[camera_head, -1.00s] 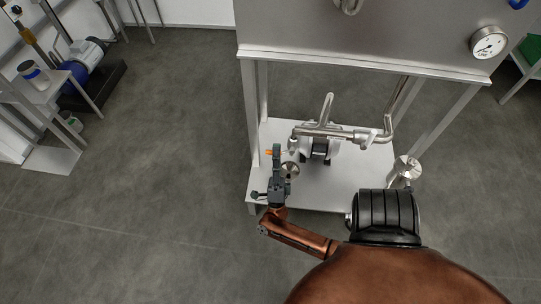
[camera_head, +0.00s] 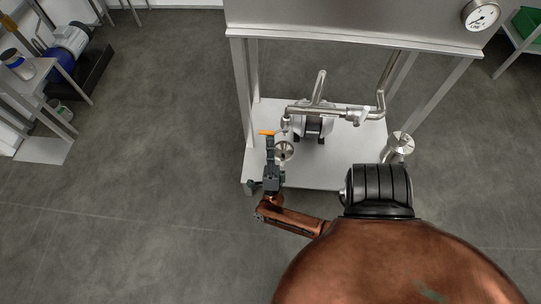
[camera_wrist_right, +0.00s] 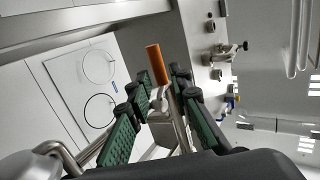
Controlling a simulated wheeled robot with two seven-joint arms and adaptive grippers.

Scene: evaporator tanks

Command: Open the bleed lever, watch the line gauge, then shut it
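The bleed lever has an orange handle (camera_head: 266,132) at the left end of the pipework under the steel tank, lying roughly sideways in the head view. My right gripper (camera_head: 270,142) is just on the near side of it. In the right wrist view the orange handle (camera_wrist_right: 157,65) stands between the two green-padded fingers of my right gripper (camera_wrist_right: 160,120). The fingers are apart, with visible room on the handle's sides; I see no clear grip. The round white line gauge (camera_head: 480,14) is on the tank front at upper right; its reading is too small to tell. My left gripper is not in view.
A handwheel (camera_head: 284,151) is close to the right of my gripper. A steel pipe (camera_head: 330,110) and pump stand on a pale base plate (camera_head: 340,173) between the tank legs (camera_head: 246,100). A second round fitting (camera_head: 401,143) is at right.

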